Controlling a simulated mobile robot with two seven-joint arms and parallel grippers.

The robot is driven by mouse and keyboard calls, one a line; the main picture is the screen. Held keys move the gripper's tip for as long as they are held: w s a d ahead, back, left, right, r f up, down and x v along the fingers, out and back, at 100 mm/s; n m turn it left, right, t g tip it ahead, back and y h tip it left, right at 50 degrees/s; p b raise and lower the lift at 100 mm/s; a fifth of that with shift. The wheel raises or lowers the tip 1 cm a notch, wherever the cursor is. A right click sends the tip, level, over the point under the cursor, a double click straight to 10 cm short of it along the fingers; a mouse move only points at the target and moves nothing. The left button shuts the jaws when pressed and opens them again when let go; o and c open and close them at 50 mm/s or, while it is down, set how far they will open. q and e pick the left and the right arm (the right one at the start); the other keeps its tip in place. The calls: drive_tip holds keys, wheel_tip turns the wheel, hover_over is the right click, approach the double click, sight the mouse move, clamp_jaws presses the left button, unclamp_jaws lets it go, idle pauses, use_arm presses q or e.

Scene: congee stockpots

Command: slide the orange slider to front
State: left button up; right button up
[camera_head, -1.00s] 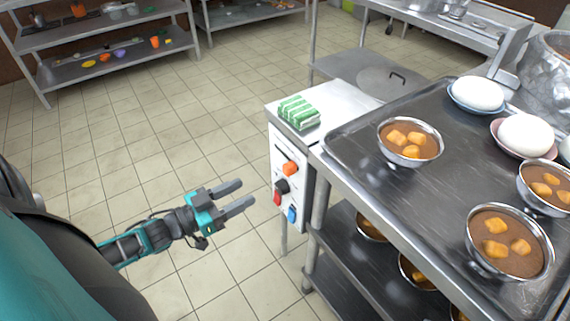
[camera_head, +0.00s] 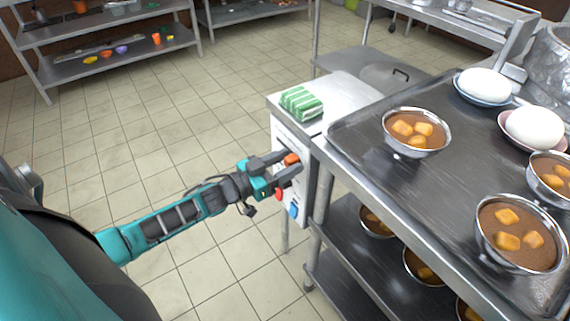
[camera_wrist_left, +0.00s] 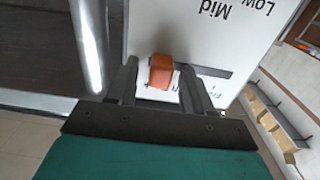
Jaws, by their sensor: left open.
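The orange slider (camera_head: 291,159) is a small block on the front face of a white control box (camera_head: 284,139). In the left wrist view the slider (camera_wrist_left: 161,72) sits on a dark slot in the white panel, near printed words "Low" and "Mid". My left gripper (camera_head: 283,168) is open, with its two fingers reaching to the panel. In the left wrist view the gripper (camera_wrist_left: 160,90) has one finger on each side of the slider, with gaps visible. My right gripper is not in view.
A red knob (camera_head: 279,193) and a blue switch (camera_head: 293,210) sit below the slider. A green-striped cloth (camera_head: 301,103) lies on the box top. A metal cart (camera_head: 357,190) with bowls stands close on the right. The floor at left is clear.

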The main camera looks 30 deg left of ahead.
use_arm(q)
drive_tip(key=shift+c, duration=0.4)
clamp_jaws()
